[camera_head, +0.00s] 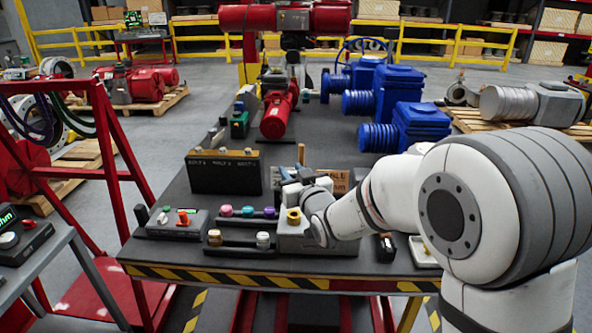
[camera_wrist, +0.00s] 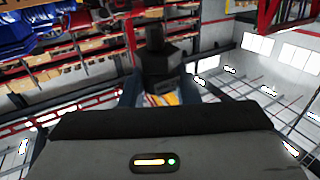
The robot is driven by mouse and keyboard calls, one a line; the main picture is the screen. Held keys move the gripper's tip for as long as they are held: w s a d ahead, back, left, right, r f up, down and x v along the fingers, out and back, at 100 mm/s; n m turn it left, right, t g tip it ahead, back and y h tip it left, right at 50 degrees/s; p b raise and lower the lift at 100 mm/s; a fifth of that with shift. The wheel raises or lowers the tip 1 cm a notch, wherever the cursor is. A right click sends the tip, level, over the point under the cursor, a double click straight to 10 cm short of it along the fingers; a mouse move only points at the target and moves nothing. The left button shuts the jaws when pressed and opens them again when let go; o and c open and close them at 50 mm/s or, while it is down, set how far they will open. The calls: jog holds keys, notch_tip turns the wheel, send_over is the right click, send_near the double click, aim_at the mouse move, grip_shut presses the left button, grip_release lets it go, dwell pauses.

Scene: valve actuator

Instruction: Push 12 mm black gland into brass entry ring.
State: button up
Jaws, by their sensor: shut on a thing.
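A black gland (camera_wrist: 155,65) with a wide body and a narrower end shows in the wrist view. My gripper (camera_wrist: 158,95) is shut on it, with one finger on each side. In the head view my gripper (camera_head: 291,186) is over the table beside the grey block, partly hidden by my wrist. A brass-yellow ring (camera_head: 293,215) sits on the grey block (camera_head: 290,241) near the table's front edge; it looks like the entry ring. The gland is not clear in the head view, and the ring is not seen in the wrist view. I cannot tell how far apart they are.
A rack with coloured caps (camera_head: 248,212) and a lower bar with a brass and a silver fitting (camera_head: 263,240) stand left of the block. A dark box (camera_head: 225,173) and a cardboard box (camera_head: 332,178) stand behind. Blue actuators (camera_head: 400,105) fill the back right.

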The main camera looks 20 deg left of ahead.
jog(key=shift+b, duration=0.5)
jog(key=shift+f+b, duration=0.25)
jog(key=shift+b, duration=0.1)
notch_tip(320, 180, down, 5)
jog(key=b, duration=0.5)
jog(key=shift+f+b, duration=0.15)
jog(key=shift+b, duration=0.2)
jog(key=shift+b, duration=1.35)
dwell(1.0)
jog(key=shift+f+b, duration=1.55)
jog(key=shift+b, duration=0.45)
jog(key=o, duration=1.1)
jog(key=shift+c, duration=0.2)
jog(key=shift+s+d, duration=0.1)
jog(key=v, duration=0.7)
jog(key=shift+s+d, duration=0.25)
jog(key=shift+s, duration=0.05)
